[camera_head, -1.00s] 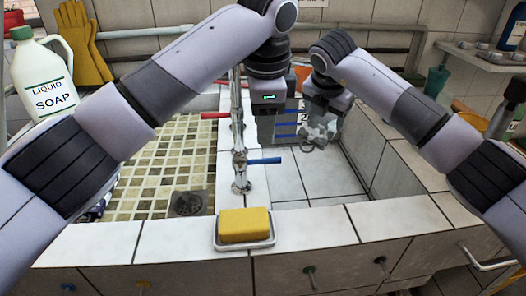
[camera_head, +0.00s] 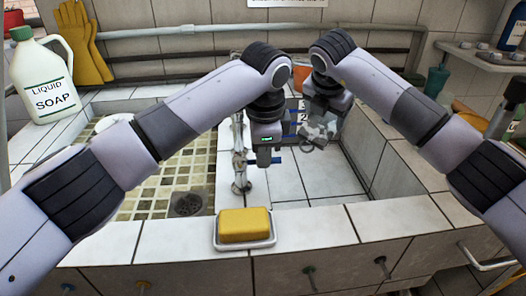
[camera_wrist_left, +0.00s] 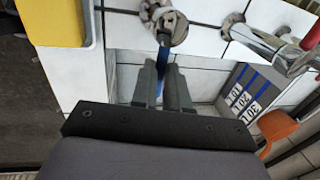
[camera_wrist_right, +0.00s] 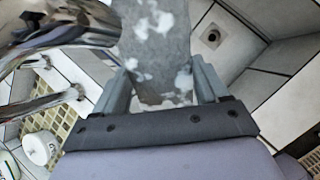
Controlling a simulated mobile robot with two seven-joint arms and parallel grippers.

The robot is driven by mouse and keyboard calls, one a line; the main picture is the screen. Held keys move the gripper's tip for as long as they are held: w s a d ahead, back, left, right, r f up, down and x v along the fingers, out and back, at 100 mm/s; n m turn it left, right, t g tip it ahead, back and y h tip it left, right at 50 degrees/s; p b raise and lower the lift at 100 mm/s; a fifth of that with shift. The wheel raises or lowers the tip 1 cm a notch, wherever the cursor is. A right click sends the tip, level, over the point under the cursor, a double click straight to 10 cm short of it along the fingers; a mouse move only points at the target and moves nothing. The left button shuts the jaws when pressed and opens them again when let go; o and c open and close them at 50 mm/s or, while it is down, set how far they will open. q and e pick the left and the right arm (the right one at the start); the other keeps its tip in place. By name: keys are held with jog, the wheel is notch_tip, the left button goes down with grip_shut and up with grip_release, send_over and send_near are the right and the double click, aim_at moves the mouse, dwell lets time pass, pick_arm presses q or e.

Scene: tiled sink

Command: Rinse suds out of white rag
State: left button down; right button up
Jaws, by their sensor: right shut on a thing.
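The white rag (camera_head: 318,131) has white suds on grey, wet-looking cloth. My right gripper (camera_head: 322,112) is shut on it above the right basin. In the right wrist view the rag (camera_wrist_right: 156,40) hangs between the fingers, beside the chrome faucet (camera_wrist_right: 60,35). My left gripper (camera_head: 265,160) is low at the faucet (camera_head: 240,165), by its blue handle (camera_head: 278,160). In the left wrist view the blue handle (camera_wrist_left: 162,57) shows between the close-set fingertips. I cannot tell whether they grip it. The red handle shows in the left wrist view (camera_wrist_left: 311,37). I see no running water.
The right basin (camera_head: 310,178) is empty below the rag. A yellow sponge (camera_head: 245,225) lies in a dish on the front ledge. A soap jug (camera_head: 42,75) and yellow gloves (camera_head: 90,45) are at the left. The left basin has a drain (camera_head: 187,204).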

pick_arm(q)
jog(key=shift+s+a+m+h, duration=0.15)
jog(key=shift+s+m, duration=0.2)
jog(key=shift+m, duration=0.5)
jog(key=shift+s+m+h, duration=0.15)
jog(key=shift+s+m, duration=0.2)
jog(key=shift+m, duration=0.5)
jog(key=c, duration=1.1)
grip_release()
jog(key=shift+r, duration=0.1)
jog(key=r, duration=0.4)
jog(key=s+r, duration=0.1)
jog(key=r, duration=0.2)
jog(key=s+r, duration=0.1)
jog(key=r, duration=0.3)
jog(key=shift+s+a+r, duration=0.15)
jog(key=shift+a+r, duration=0.15)
